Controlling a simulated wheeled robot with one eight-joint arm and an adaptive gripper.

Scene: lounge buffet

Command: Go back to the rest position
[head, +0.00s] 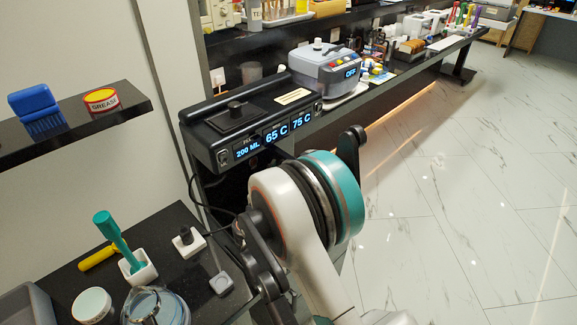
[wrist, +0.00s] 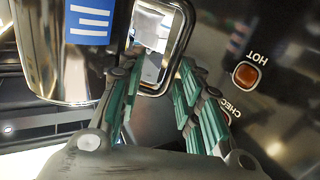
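In the wrist view, my gripper (wrist: 157,78) has its two green-padded fingers spread apart. A metal pitcher (wrist: 45,55) with a blue label stands at the upper left, close to the left finger. Its dark-edged loop handle (wrist: 187,45) lies in front of the fingertips, and its lower end shows between them. I cannot tell whether a fingertip touches the handle. Nothing is clamped between the pads. In the head view my arm fills the lower middle and my gripper is hidden.
A black dispenser (head: 235,125) reads 65 C and 75 C. The wrist view shows a HOT button (wrist: 245,75) on a dark panel. A grey OFF appliance (head: 325,70) stands behind. A shelf (head: 75,133) and a counter (head: 185,222) with small tools lie left. Open marble floor (head: 455,195) lies right.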

